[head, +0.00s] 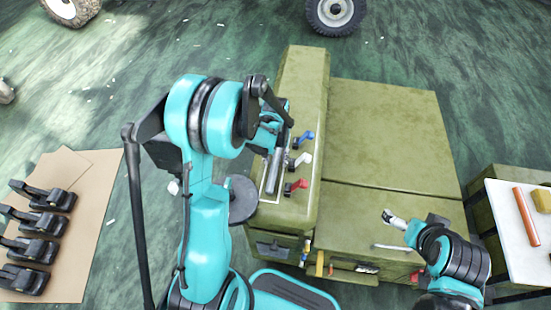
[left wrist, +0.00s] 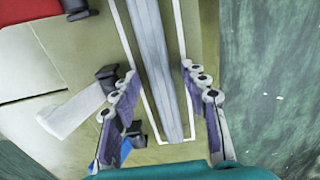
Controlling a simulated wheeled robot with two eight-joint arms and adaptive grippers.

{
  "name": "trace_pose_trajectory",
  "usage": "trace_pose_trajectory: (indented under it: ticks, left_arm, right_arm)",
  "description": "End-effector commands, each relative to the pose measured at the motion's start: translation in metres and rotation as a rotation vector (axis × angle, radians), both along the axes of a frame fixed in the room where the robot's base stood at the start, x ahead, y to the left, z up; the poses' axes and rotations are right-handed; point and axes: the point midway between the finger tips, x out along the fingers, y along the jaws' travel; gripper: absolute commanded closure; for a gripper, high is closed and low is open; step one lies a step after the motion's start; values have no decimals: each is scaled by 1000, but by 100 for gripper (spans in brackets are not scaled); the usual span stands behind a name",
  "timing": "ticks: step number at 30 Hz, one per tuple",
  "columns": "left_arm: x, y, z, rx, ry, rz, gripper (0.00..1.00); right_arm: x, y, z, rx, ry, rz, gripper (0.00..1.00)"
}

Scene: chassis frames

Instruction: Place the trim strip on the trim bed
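The trim strip is a long grey bar (left wrist: 150,45) that runs between my left gripper's fingers in the left wrist view. In the head view it shows as a dark grey bar (head: 275,172) below my left gripper. It lies within the white outline of the trim bed (left wrist: 181,45), on the narrow raised part of the green chassis; any small gap under it cannot be told. My left gripper (left wrist: 158,70) is open, with a finger on each side of the strip and clear space to both. My right gripper (head: 389,217) is over the chassis at right, its fingers unclear.
Blue (head: 303,139), white (head: 301,160) and red (head: 296,185) levers stand just right of the bed. A white-topped table (head: 509,221) with an orange bar (head: 526,217) is at right. A tan board (head: 88,190) with several black clamps is at left. The chassis's flat top (head: 385,140) is clear.

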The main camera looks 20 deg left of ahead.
Motion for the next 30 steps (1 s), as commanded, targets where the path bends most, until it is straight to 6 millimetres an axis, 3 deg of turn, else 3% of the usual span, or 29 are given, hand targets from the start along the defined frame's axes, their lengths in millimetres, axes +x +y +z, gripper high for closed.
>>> trace_pose_trajectory:
  ticks: [10,21,30]
  left_arm:
    - [0,0,11,0,0,0,56]
    - [0,0,91,0,0,0,56]
    - [-1,-1,124,1,-4,-2,56]
  right_arm:
    - [0,0,7,0,0,0,0]
    - [0,0,33,0,0,0,0]
    - [0,0,41,0,0,0,0]
